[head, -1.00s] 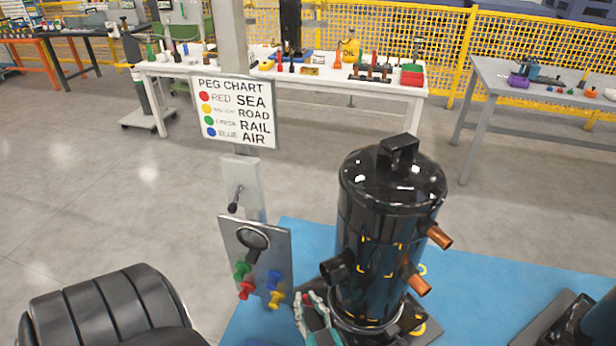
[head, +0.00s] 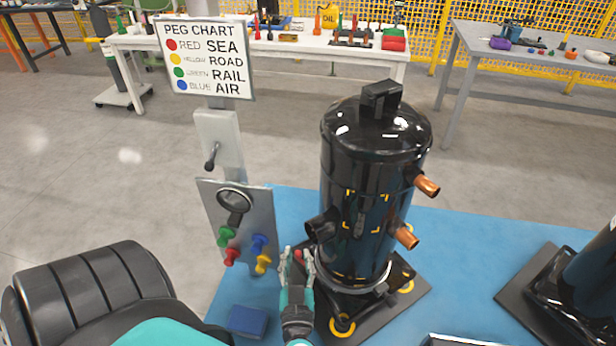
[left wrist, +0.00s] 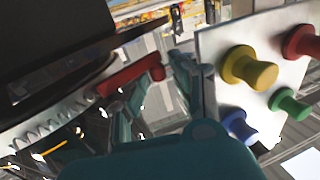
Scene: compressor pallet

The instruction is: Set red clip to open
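The black compressor (head: 375,150) stands upright on the blue pallet mat (head: 470,250), with a metal band around its lower part. The red clip (head: 298,254) shows as a small red end at the compressor's lower left. In the left wrist view the red clip (left wrist: 130,78) is a red lever sticking out beside the toothed band (left wrist: 50,120). My left gripper (head: 297,262) is at the clip, fingers apart on either side of its red end. In the left wrist view the left gripper (left wrist: 160,100) also looks open; contact with the clip cannot be told. My right gripper is out of view.
A grey panel (head: 262,215) with coloured pegs stands close left of the gripper, under the peg chart (head: 205,60). A blue block (head: 247,320) lies at the front. Another black unit (head: 590,270) stands at right. Worktables (head: 270,42) are behind, across open floor.

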